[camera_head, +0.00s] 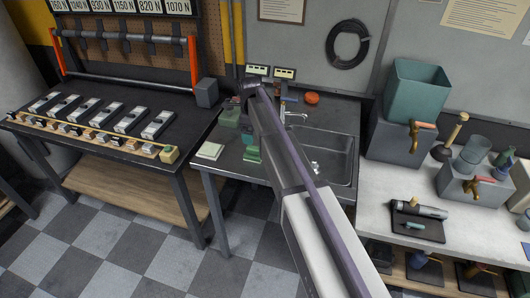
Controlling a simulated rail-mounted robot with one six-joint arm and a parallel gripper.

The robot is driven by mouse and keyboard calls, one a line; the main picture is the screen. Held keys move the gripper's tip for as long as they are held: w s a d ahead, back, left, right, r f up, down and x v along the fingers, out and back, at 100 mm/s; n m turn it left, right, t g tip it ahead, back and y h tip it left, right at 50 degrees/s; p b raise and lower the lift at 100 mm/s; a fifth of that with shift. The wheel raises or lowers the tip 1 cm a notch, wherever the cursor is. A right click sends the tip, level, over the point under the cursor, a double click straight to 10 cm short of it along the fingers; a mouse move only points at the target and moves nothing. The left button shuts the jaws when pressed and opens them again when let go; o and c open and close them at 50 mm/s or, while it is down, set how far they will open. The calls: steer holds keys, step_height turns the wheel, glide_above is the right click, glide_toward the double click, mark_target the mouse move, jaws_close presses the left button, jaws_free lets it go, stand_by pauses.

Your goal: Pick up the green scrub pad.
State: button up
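A small green block (252,154), which looks like the scrub pad, lies on the dark counter (228,185) at the front left of the sink, just left of my arm. A flat pale-green piece (209,151) lies farther left on the same counter. My arm reaches from the lower right up over the sink. Its dark far end is near the back of the counter, beyond and above the green block. My gripper's fingers cannot be made out there, so I cannot tell whether they are open or shut.
The sink basin (327,154) has a faucet (293,115) behind it. Other green items (229,118) stand at the counter's back left, and an orange round thing (312,98) at the back. A bench of devices (100,125) is left; a pale bench (385,180) is right.

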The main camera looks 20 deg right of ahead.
mark_target(252, 147)
steer(key=shift+a, duration=0.1)
step_height(252, 147, down, 11)
steer(key=b, duration=1.1)
steer(key=shift+f, duration=0.15)
steer(key=shift+r, duration=0.2)
steer(key=c, duration=1.1)
step_height(252, 147, up, 10)
steer(key=p, duration=1)
steer(key=shift+r+p, duration=0.2)
steer(key=shift+p, duration=0.1)
steer(key=shift+f, duration=0.1)
steer(key=shift+f, duration=0.1)
